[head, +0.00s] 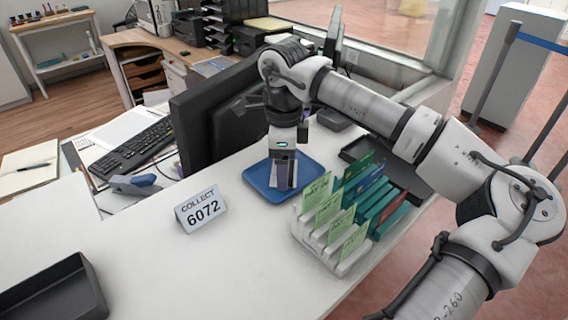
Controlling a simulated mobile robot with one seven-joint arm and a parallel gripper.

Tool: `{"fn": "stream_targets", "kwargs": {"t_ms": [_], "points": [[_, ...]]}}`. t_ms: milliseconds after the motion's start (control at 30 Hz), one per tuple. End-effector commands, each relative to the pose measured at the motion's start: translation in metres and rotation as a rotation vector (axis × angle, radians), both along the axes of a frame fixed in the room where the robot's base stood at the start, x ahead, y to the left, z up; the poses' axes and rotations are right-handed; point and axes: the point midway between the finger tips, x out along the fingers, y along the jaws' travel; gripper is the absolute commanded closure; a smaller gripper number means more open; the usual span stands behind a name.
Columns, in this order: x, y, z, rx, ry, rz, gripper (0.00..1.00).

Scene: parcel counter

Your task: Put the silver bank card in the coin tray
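My gripper (284,183) points straight down over the blue tray (257,187) on the white counter, its fingertips close to the tray's floor. A narrow grey-purple strip shows between or beside the fingers. It may be the silver bank card seen nearly edge-on, but I cannot tell it from the fingers, nor how far apart they are. No silver card shows clearly elsewhere. The blue shallow tray looks like the coin tray, and I see no coins in it.
A white and teal rack (311,241) holding several green, blue and red cards stands just right of the tray. A "COLLECT 6072" sign (201,207) stands to its left. Black trays lie at the front left (84,283) and behind the rack (421,186). A monitor (215,120) stands close behind.

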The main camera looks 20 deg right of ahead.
Motion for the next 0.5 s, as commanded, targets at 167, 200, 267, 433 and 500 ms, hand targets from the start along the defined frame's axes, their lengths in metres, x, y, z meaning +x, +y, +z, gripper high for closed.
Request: {"fn": "stream_targets", "kwargs": {"t_ms": [167, 200, 267, 433, 500], "points": [[0.0000, 0.0000, -0.0043, 0.000, 0.000, 0.000, 0.24], [0.0000, 0.0000, -0.0031, 0.000, 0.000, 0.000, 0.19], [-0.0001, 0.0000, -0.0033, 0.000, 0.001, 0.000, 0.11], [-0.0001, 0.0000, -0.0035, 0.000, 0.001, 0.000, 0.03], [-0.0001, 0.0000, -0.0035, 0.000, 0.001, 0.000, 0.03]]}}
